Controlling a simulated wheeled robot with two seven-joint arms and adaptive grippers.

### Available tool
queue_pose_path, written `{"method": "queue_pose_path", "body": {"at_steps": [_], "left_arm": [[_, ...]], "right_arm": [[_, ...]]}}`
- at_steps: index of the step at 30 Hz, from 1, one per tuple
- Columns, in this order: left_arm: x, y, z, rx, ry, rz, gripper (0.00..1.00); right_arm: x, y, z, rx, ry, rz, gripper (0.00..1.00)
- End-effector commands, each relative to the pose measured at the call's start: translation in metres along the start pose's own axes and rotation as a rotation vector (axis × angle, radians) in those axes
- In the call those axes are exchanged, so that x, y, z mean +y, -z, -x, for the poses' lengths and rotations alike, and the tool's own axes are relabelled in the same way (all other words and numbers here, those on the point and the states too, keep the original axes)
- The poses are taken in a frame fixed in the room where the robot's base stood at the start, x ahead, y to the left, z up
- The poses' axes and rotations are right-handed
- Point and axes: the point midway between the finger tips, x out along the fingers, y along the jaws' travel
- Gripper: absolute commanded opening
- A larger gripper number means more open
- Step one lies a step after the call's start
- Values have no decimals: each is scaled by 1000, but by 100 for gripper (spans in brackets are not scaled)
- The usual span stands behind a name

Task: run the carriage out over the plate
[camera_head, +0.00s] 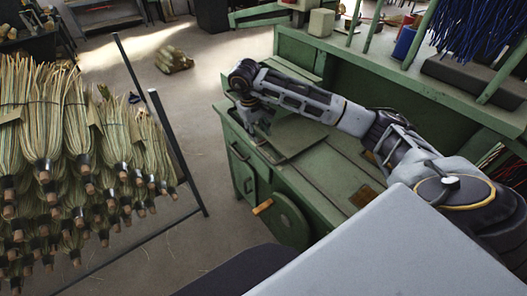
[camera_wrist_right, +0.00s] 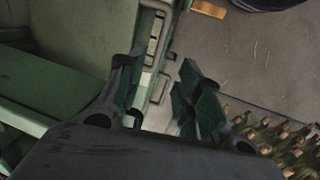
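My right gripper (camera_head: 262,130) is over the near left end of the green bench (camera_head: 325,185), beside a flat dark-green plate (camera_head: 300,138). In the right wrist view the gripper (camera_wrist_right: 157,82) has its fingers spread apart, with nothing clearly held between them. Below the gap, the bench edge shows with a pale metal bar handle (camera_wrist_right: 158,40). The plate's surface (camera_wrist_right: 50,85) lies left of the fingers. I cannot tell which part is the carriage; the gripper and forearm hide part of the bench top. My left gripper is not in view.
A wheel (camera_head: 290,222) with a wooden handle (camera_head: 262,207) is on the bench's front. A rack of broom heads (camera_head: 70,150) with dark posts (camera_head: 178,150) stands at left. Blue bristles (camera_head: 475,25) hang at upper right. Floor between rack and bench is clear.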

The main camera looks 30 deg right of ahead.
Motion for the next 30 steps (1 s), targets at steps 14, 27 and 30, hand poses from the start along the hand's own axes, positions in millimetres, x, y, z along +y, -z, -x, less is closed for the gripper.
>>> {"method": "queue_pose_path", "body": {"at_steps": [14, 27, 30], "left_arm": [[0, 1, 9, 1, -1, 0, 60], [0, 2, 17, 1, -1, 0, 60], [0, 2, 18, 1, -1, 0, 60]], "right_arm": [[0, -1, -50, -3, 1, 0, 35], [0, -1, -98, -3, 1, 1, 35], [-1, -1, -108, -2, 1, 1, 35]]}}
